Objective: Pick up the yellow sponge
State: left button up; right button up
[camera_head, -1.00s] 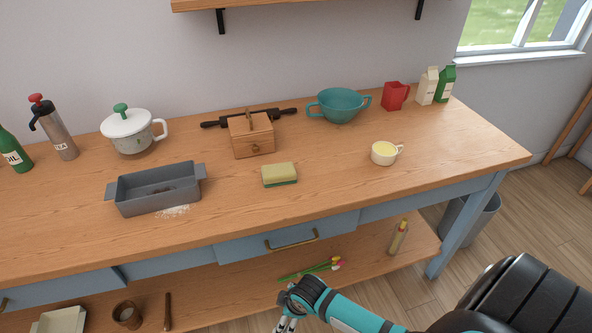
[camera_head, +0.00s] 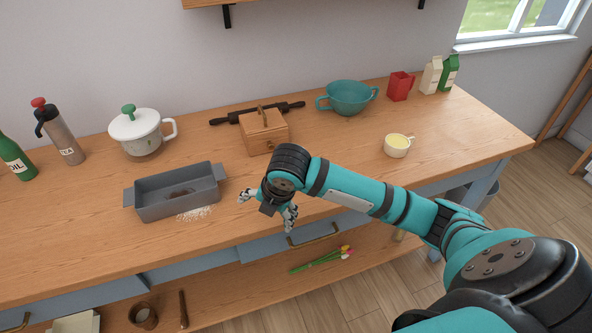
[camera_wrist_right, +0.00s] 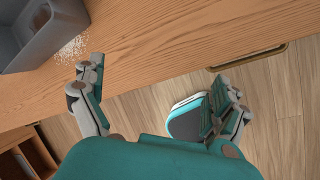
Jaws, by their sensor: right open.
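The yellow sponge does not show in either view now. In the head view my right arm covers the part of the worktop just in front of the wooden box, where the sponge lay earlier. My right gripper (camera_head: 268,206) is open and empty, over the front edge of the worktop, to the right of the grey loaf tin. My left gripper is not in view.
The grey loaf tin (camera_head: 178,206) and spilled white powder (camera_head: 195,213) are close left of the gripper. Behind it stand the wooden box (camera_head: 264,133) and rolling pin (camera_head: 222,120). A cup of yellow contents (camera_head: 398,146) and teal bowl (camera_head: 348,100) are farther right. The worktop (camera_head: 460,145) is clear there.

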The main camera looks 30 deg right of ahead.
jog(key=w+d+r+n+h, duration=0.1)
jog(key=w+d+r+n, duration=0.25)
jog(key=d+r, duration=0.3)
jog(key=w+d+r+n+h, duration=0.1)
jog(key=w+d+r+n, duration=0.1)
jog(key=d+r+n, duration=0.35)
jog(key=shift+m, duration=0.9)
jog(key=x, duration=0.3)
jog(key=d+p+x, duration=0.1)
jog(key=x, duration=0.3)
jog(key=d+x, duration=0.1)
jog(key=x, duration=0.3)
jog(key=shift+s+p, duration=0.2)
jog(key=shift+p, duration=0.2)
jog(key=shift+w+f+p, duration=0.15)
jog(key=shift+f+p, duration=0.15)
jog(key=shift+f, duration=0.3)
jog(key=p+x, duration=0.1)
jog(key=x, duration=0.3)
jog(key=shift+d+f, duration=0.1)
jog(key=shift+f, duration=0.1)
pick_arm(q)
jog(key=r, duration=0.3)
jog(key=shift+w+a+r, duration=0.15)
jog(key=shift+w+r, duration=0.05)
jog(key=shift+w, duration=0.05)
pick_arm(e)
jog(key=shift+c, duration=0.3)
